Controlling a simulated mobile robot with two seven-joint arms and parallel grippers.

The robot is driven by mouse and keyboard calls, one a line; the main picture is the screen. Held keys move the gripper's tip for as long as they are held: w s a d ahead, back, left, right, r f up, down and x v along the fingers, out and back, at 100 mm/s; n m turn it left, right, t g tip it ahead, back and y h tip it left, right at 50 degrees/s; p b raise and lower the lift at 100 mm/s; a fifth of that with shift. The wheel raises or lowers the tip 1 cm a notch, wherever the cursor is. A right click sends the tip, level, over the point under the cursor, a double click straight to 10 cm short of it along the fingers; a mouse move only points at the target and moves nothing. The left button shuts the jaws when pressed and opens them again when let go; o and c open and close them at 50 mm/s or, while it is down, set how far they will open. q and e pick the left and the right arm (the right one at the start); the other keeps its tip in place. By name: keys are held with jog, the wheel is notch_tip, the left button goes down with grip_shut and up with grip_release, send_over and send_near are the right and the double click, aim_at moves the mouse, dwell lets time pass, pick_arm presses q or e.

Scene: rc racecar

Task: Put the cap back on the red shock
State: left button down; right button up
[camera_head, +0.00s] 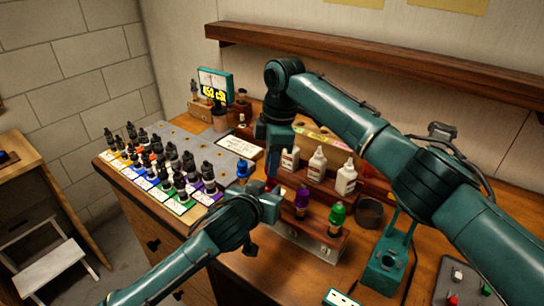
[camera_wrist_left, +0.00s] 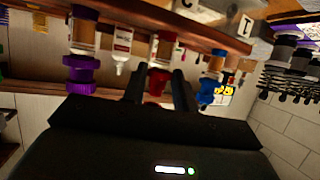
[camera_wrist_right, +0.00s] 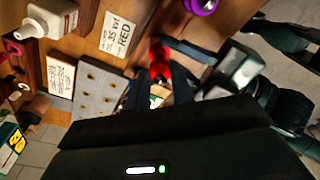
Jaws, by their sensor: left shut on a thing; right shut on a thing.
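The red shock (camera_head: 270,187) is in the front row of the wooden rack, mostly hidden by my grippers. In the left wrist view red parts (camera_wrist_left: 157,82) show between the fingers of my left gripper (camera_wrist_left: 160,78); that gripper is shut on the shock from the front. My right gripper (camera_wrist_right: 160,72) reaches down from above and is shut on a red piece, apparently the cap (camera_wrist_right: 158,70), directly over the shock. More red (camera_wrist_right: 157,48) shows just beyond it. I cannot tell whether cap and shock touch.
A blue shock (camera_head: 243,170) stands left of my grippers, purple (camera_head: 302,200) and green (camera_head: 337,215) ones right. White bottles (camera_head: 316,163) stand behind. A dark cup (camera_head: 369,212) stands at right.

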jog(key=shift+f, duration=0.45)
jog(key=shift+f, duration=0.6)
